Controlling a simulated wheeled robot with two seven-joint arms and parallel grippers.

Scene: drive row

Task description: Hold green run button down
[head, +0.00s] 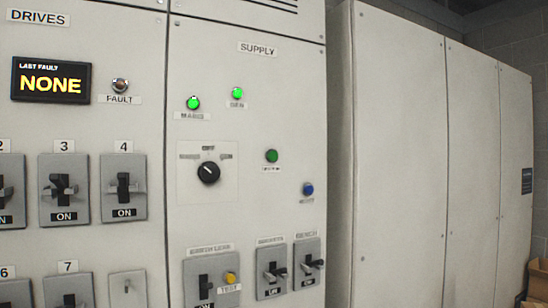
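A green button (271,156) sits on the supply panel (258,120), right of a black rotary switch (208,172). A small label is below the green button, its text too blurred to read. Two lit green lamps are higher on the same panel, the mains lamp (193,103) and the gen lamp (237,93). A blue button (308,189) is lower right of the green button. Neither of my grippers is in view, and nothing touches the green button.
The drives panel (88,120) at left has several switches and a display (51,80) reading NONE. A yellow test button (230,278) and more switches are low on the supply panel. Plain grey cabinets (400,150) stand at right. A cardboard box (537,280) is at the lower right edge.

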